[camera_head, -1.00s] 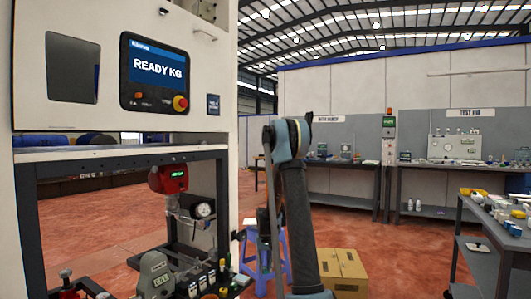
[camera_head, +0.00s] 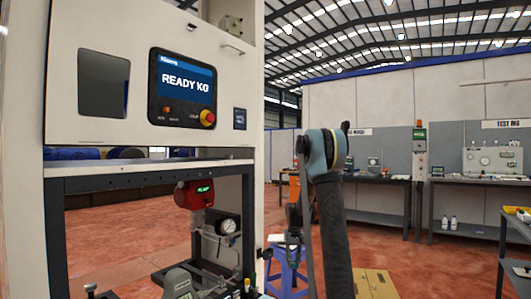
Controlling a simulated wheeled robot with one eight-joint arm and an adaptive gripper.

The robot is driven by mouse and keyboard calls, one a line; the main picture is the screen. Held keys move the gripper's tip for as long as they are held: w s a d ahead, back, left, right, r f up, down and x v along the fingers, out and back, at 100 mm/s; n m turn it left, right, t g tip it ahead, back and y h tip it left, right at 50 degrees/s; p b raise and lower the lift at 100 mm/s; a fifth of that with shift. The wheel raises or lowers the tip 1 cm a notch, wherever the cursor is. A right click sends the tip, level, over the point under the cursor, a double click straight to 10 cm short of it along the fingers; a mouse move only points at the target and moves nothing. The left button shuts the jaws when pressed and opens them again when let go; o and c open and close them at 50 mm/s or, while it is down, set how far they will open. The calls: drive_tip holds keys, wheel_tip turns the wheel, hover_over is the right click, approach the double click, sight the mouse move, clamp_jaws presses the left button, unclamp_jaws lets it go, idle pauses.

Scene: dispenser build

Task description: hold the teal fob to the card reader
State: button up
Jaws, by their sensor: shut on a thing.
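The card reader looks to be the small dark blue panel (camera_head: 240,118) on the white cabinet front, right of the READY KG screen. My gripper (camera_head: 293,243) hangs below my arm's bend, lower and to the right of that panel, clear of the cabinet. It is small, dark and partly lost against the blue stool behind it. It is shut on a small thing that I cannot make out. No teal fob can be told apart in this view.
The cabinet (camera_head: 120,130) with its READY KG screen (camera_head: 187,83) and red-yellow knob (camera_head: 207,118) fills the left. A red device and a round gauge (camera_head: 227,226) sit beneath it. A blue stool (camera_head: 284,275) and cardboard box (camera_head: 375,284) stand on the floor.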

drive_tip(key=w+a+r+n+t+y, duration=0.1)
drive_tip(key=w+a+r+n, duration=0.15)
drive_tip(key=r, duration=0.95)
drive_tip(key=w+a+r+n, duration=0.1)
drive_tip(key=a+r, duration=0.2)
drive_tip(key=r, duration=0.8)
drive_tip(key=w+a+r+n+t+y, duration=0.1)
drive_tip(key=a+r, duration=0.2)
drive_tip(key=r, duration=0.9)
drive_tip(key=s+a+r+n+y, duration=0.1)
drive_tip(key=s+a+r+n, duration=0.1)
drive_tip(key=s+r, duration=0.65)
drive_tip(key=s+a+r+n+y, duration=0.1)
drive_tip(key=s+r, duration=0.3)
drive_tip(key=r, duration=0.9)
drive_tip(key=s+a+r+n+y, duration=0.1)
drive_tip(key=s+a+r+n, duration=0.1)
drive_tip(key=s+r, duration=0.7)
drive_tip(key=shift+m+t, duration=0.25)
drive_tip(key=shift+t, duration=0.15)
drive_tip(key=shift+w+a+r, duration=0.35)
drive_tip(key=shift+w+a, duration=0.9)
drive_tip(key=shift+w, duration=0.15)
drive_tip(key=shift+w+a+r, duration=0.35)
drive_tip(key=shift+w+a, duration=0.85)
drive_tip(key=shift+w, duration=0.15)
drive_tip(key=shift+w+a+r, duration=0.35)
drive_tip(key=shift+w+a, duration=0.9)
drive_tip(key=shift+w, duration=0.15)
drive_tip(key=shift+d, duration=0.1)
